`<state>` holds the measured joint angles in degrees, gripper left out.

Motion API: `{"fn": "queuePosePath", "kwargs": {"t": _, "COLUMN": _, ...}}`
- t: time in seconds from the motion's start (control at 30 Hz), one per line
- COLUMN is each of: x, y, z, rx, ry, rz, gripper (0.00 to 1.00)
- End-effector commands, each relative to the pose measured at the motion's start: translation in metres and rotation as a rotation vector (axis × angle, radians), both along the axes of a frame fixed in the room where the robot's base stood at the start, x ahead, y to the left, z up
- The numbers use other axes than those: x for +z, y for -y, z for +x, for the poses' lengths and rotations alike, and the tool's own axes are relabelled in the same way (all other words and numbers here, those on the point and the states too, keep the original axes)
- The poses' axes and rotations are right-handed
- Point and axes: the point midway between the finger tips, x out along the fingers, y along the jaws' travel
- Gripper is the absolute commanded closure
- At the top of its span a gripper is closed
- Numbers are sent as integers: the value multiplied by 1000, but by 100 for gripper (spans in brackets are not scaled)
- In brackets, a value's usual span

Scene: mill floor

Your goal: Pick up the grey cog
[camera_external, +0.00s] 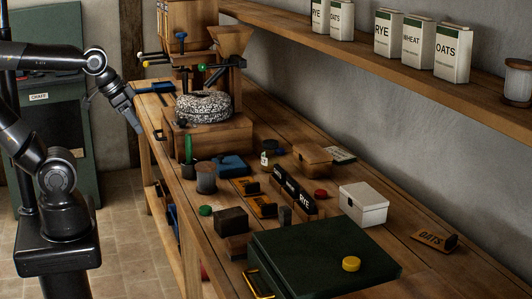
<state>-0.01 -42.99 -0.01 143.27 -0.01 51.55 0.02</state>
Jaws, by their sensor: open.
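I cannot pick out a grey cog for certain at this size. My gripper (137,125) is open and empty. It hangs in the air at the bench's far left end, tilted downward, apart from both pieces.
A millstone (204,107) sits on a wooden block at the back. A green case (325,258) with a yellow knob fills the bench front. A white box (364,203), dark blocks and labelled holders crowd the middle. A shelf (400,62) holds grain tins above.

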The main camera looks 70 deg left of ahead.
Motion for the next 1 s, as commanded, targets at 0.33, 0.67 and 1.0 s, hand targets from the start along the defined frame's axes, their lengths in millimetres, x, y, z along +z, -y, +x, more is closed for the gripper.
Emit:
{"fn": "queuePosePath", "kwargs": {"t": 0.33, "x": 1, "y": 1, "z": 2, "rx": 0, "ry": -2, "rz": -2, "gripper": 47}}
{"fn": "queuePosePath", "kwargs": {"t": 0.67, "x": 28, "y": 24, "z": 63, "rx": 3, "ry": -92, "rz": -66, "gripper": 47}}
{"fn": "queuePosePath", "kwargs": {"t": 1.0, "x": 38, "y": 74, "z": 158, "rx": 28, "ry": -225, "rz": -117, "gripper": 47}}
